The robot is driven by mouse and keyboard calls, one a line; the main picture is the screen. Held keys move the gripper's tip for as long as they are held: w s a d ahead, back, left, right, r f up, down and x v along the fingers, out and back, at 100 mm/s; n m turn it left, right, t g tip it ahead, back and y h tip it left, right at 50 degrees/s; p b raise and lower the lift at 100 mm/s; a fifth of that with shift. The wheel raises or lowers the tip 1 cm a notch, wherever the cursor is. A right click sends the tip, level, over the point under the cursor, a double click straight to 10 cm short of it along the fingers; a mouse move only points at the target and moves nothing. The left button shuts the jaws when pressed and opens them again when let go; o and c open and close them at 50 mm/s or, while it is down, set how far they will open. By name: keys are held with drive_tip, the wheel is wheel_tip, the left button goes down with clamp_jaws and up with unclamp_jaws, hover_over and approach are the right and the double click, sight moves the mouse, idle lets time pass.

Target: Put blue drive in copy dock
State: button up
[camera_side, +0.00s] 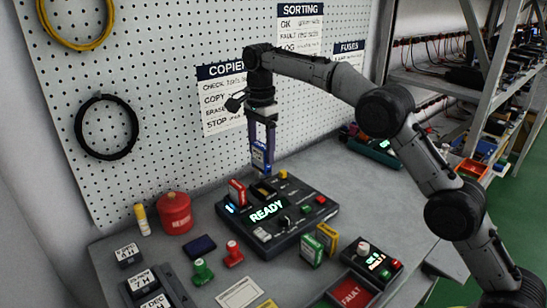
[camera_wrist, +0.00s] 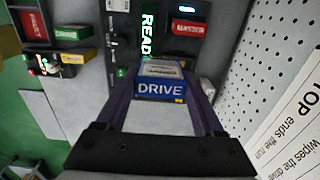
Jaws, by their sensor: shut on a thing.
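The blue drive (camera_side: 259,158) is upright between the fingers of my gripper (camera_side: 263,138), which is shut on it. In the wrist view the drive's blue "DRIVE" face (camera_wrist: 160,90) shows between the fingers. The copy dock (camera_side: 290,222) is a dark console with a lit "READY" screen, and it also shows in the wrist view (camera_wrist: 122,22). My gripper holds the drive above the dock's back part, apparently clear of it. A red drive (camera_side: 237,192) stands in the dock's left end. The free slot under the blue drive is hidden.
A green drive (camera_side: 312,250) and a yellow drive (camera_side: 328,237) stand at the dock's front right. A small black console (camera_side: 372,266) and a red FAULT tray (camera_side: 352,292) lie farther right. A red canister (camera_side: 174,213) stands left. The pegboard (camera_side: 160,70) rises behind.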

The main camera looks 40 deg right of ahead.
drive_tip(key=shift+w+d+f, duration=0.65)
drive_tip(key=shift+w+f, duration=0.15)
drive_tip(key=shift+f, duration=0.8)
drive_tip(key=shift+w+d+f, duration=0.7)
drive_tip(key=shift+w+f, duration=0.05)
drive_tip(key=shift+f, duration=0.8)
drive_tip(key=shift+w+d+f, duration=0.65)
drive_tip(key=shift+w+f, duration=0.15)
drive_tip(key=shift+f, duration=0.8)
drive_tip(key=shift+f, duration=1.25)
drive_tip(key=o, duration=1.4)
drive_tip(key=shift+o, duration=0.2)
drive_tip(key=shift+f, duration=0.1)
wheel_tip(320, 180, up, 7)
